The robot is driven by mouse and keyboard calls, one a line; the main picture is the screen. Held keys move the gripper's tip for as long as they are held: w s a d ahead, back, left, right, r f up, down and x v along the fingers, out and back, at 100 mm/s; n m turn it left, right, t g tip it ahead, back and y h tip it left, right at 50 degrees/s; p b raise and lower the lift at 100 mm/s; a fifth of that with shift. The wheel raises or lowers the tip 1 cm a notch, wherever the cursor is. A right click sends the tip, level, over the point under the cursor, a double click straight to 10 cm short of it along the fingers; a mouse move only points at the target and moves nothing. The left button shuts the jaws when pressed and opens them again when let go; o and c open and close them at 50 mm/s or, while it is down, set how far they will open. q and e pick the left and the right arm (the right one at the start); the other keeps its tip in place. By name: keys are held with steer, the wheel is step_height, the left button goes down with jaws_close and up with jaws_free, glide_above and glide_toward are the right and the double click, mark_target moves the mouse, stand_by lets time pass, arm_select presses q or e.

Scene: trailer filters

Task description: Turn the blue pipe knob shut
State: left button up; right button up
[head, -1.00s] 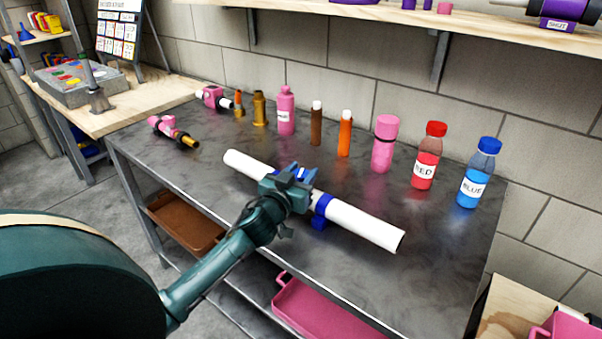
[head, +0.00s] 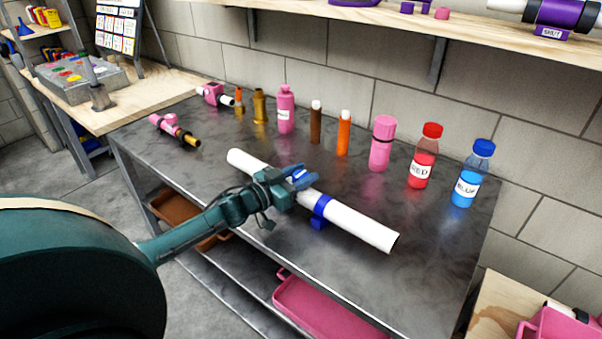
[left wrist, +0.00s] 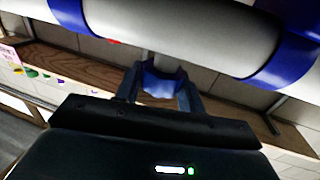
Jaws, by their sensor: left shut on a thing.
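The white pipe (head: 358,223) lies on the dark metal table with a blue band (head: 321,209) around it. My left gripper (head: 303,177) is at the middle of the pipe, over the blue knob (head: 298,175), which is mostly hidden by the fingers. In the left wrist view the blue knob (left wrist: 160,84) sits between the two fingertips, and the gripper is shut on it. The pipe (left wrist: 190,30) crosses the top of that view, with blue bands near both ends of the visible part. My right gripper is not in view.
A red bottle (head: 425,158), a blue bottle (head: 474,175) and several pink, orange, brown and brass items stand behind the pipe. A pink tray (head: 325,308) is on the shelf below. The table's front right surface is clear.

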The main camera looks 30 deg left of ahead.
arm_select(q)
steer(key=o, duration=1)
steer(key=shift+s, duration=0.15)
steer(key=v, duration=1.3)
